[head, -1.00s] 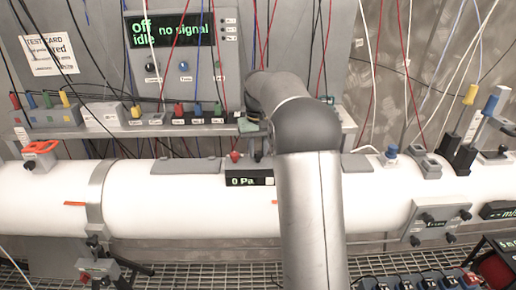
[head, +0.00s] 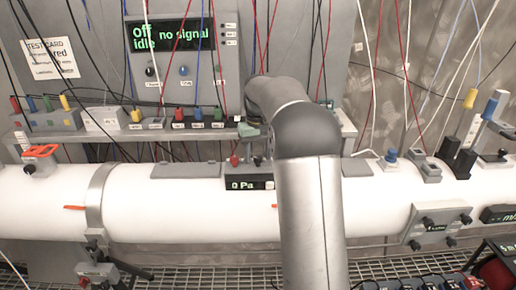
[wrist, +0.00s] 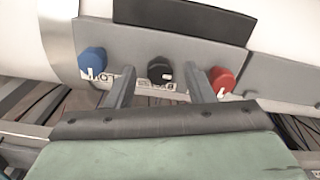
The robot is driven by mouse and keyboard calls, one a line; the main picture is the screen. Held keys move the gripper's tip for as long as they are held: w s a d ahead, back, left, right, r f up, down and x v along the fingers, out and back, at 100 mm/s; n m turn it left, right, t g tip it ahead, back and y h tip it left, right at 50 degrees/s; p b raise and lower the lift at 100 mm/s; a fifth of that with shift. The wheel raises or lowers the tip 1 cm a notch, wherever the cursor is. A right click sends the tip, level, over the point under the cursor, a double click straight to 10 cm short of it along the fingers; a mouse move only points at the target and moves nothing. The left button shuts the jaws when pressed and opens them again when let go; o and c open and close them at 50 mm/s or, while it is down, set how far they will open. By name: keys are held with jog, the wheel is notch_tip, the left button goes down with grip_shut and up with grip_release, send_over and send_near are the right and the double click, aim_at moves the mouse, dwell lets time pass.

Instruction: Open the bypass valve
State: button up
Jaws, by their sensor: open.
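In the wrist view my gripper (wrist: 160,88) is open. Its two fingers reach toward a grey panel (wrist: 210,50) with a blue knob (wrist: 92,62), a black knob (wrist: 160,69) and a red knob (wrist: 222,80). The black knob shows between the fingers, and nothing is held. I cannot tell whether the fingers touch anything. In the head view my arm hides most of my gripper and this panel; the red knob (head: 234,161) shows above the "0 Pa" display (head: 250,184). No label readable here tells which part is the bypass valve.
A white pipe (head: 160,205) runs across. An orange handle (head: 40,151) is at left; a blue knob (head: 391,155) and upright yellow-tipped (head: 470,98) and blue-tipped levers (head: 491,105) are at right. Thin cables hang before the back panel, whose screen (head: 168,33) reads "no signal".

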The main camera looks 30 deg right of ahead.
aim_at(258, 157)
notch_tip(258, 157, up, 17)
jog(key=shift+r+p, duration=0.15)
jog(key=shift+p, duration=0.2)
dwell(0.4)
jog(key=s+a+f+n+b, duration=0.1)
jog(key=s+a+f, duration=0.3)
jog(key=s+a, duration=0.25)
jog(key=s+a+f+b, duration=0.2)
jog(key=s+a+f, duration=0.3)
jog(key=s, duration=0.2)
jog(key=s+a+f, duration=0.3)
jog(key=s+f, duration=0.5)
jog(key=s, duration=0.2)
jog(key=s+a+f+t+b, duration=0.1)
jog(key=s+a+f, duration=0.1)
jog(key=s+f, duration=0.7)
jog(key=shift+s+a+n, duration=0.3)
jog(key=shift+s+a, duration=0.1)
jog(key=shift+s, duration=0.3)
jog(key=shift+c, duration=1.3)
jog(key=shift+d, duration=0.1)
